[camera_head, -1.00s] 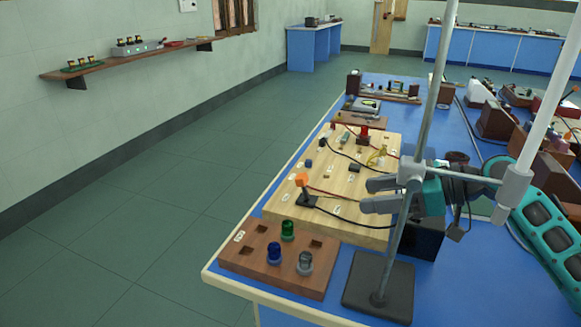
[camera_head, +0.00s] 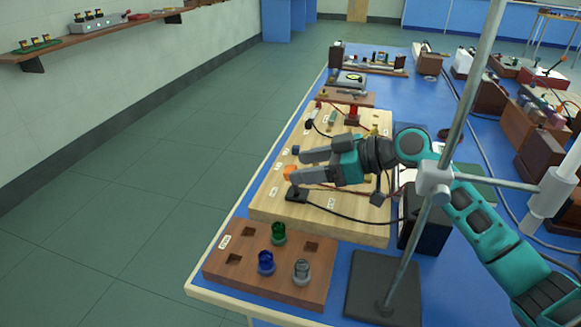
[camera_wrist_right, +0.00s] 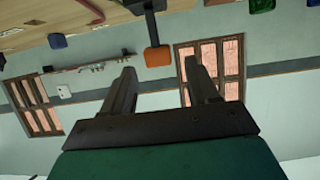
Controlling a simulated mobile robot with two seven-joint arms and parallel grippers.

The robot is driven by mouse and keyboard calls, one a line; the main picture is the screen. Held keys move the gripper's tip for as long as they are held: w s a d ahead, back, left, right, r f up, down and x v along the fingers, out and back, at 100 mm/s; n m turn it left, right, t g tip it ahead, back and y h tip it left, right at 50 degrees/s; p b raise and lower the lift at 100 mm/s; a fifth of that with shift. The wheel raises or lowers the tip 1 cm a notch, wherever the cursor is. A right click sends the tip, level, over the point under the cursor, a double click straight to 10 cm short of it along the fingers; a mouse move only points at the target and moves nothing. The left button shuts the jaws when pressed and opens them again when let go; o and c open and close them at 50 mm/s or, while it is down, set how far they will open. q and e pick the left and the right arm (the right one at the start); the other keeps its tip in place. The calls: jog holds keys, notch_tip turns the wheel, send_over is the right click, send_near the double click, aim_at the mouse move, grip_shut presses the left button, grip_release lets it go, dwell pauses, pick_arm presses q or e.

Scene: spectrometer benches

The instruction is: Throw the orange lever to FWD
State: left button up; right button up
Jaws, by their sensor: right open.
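The orange lever (camera_head: 290,173) stands on a black base (camera_head: 297,193) on the light wooden board (camera_head: 265,209). In the head view my right gripper (camera_head: 295,166) is at the lever with its two fingers apart and pointing left. In the right wrist view the orange lever head (camera_wrist_right: 158,56) shows ahead of the open fingers (camera_wrist_right: 160,75), roughly between them sideways. Nothing is clearly between the fingers. The small labels near the lever are too small to read. My left gripper is not seen.
A clamp stand rod (camera_head: 455,130) rises in front of my right arm from a dark base (camera_head: 370,290). A brown block (camera_head: 225,265) with green, blue and grey caps lies in front of the board. Cables cross the board. Floor is clear on the left.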

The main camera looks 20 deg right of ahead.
aim_at(289, 168)
jog(key=shift+x, duration=2)
jog(key=shift+c, duration=0.3)
jog(key=c, duration=0.9)
jog(key=shift+w+a+r+g+h+p, duration=0.15)
jog(key=shift+r+g+h+p, duration=0.2)
jog(key=shift+p, duration=0.7)
jog(key=shift+a+f+p, duration=0.1)
jog(key=shift+f+p, duration=0.1)
jog(key=shift+p, duration=0.25)
jog(key=shift+w+f+h, duration=0.1)
jog(key=shift+h, duration=0.25)
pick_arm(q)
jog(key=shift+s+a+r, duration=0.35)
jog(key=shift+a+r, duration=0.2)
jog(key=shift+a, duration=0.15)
pick_arm(e)
jog(key=shift+f+g, duration=0.2)
jog(key=shift+g, duration=0.05)
